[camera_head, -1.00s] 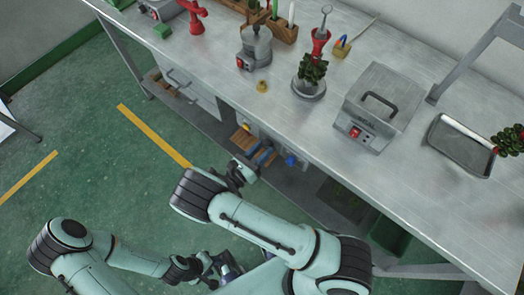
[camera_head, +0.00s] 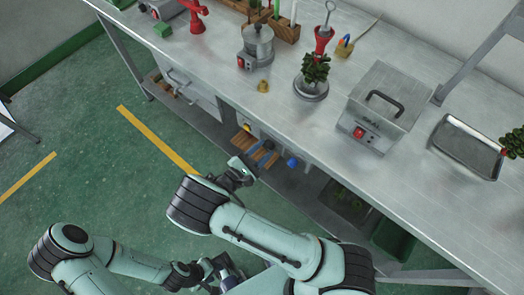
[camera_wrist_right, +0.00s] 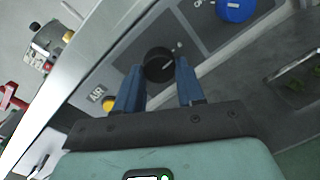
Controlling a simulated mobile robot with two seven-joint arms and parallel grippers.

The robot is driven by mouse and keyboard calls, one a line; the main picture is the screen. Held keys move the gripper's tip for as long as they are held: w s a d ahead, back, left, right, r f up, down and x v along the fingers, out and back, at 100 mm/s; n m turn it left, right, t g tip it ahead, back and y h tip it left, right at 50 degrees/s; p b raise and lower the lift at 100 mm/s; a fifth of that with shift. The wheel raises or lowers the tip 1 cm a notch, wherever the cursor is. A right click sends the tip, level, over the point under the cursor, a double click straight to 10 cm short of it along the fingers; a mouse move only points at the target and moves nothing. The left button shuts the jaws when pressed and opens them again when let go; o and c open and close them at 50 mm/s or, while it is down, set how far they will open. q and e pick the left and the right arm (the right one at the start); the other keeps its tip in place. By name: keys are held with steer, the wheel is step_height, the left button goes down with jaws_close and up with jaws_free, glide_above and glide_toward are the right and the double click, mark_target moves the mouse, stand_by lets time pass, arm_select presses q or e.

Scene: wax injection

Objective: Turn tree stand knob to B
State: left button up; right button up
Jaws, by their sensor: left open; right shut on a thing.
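A row of knobs sits on the grey panel below the bench's front edge. In the right wrist view a round black knob (camera_wrist_right: 158,65) with a light pointer mark lies between the blue fingers of my right gripper (camera_wrist_right: 160,76), which is shut on it. In the head view the right gripper (camera_head: 266,158) is at the panel, and the black knob is hidden there. No letter B is legible. The tree stand (camera_head: 310,90) is on the bench, a round grey base with a dark green tree upright on it. My left gripper (camera_head: 218,268) is open, low over the floor, away from the bench.
A yellow knob (camera_wrist_right: 108,103) beside an AIR label and a blue knob (camera_wrist_right: 235,10) flank the black one. On the metal bench (camera_head: 430,200) stand a grey lidded box (camera_head: 385,108), a tray (camera_head: 464,147) and a pot (camera_head: 256,48). The green floor at left is open.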

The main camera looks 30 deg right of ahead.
steer(key=shift+m, duration=0.4)
steer(key=o, duration=1)
steer(key=shift+o, duration=0.2)
steer(key=v, duration=1.3)
steer(key=shift+a+b, duration=0.25)
steer(key=shift+b, duration=0.2)
steer(key=shift+d, duration=0.1)
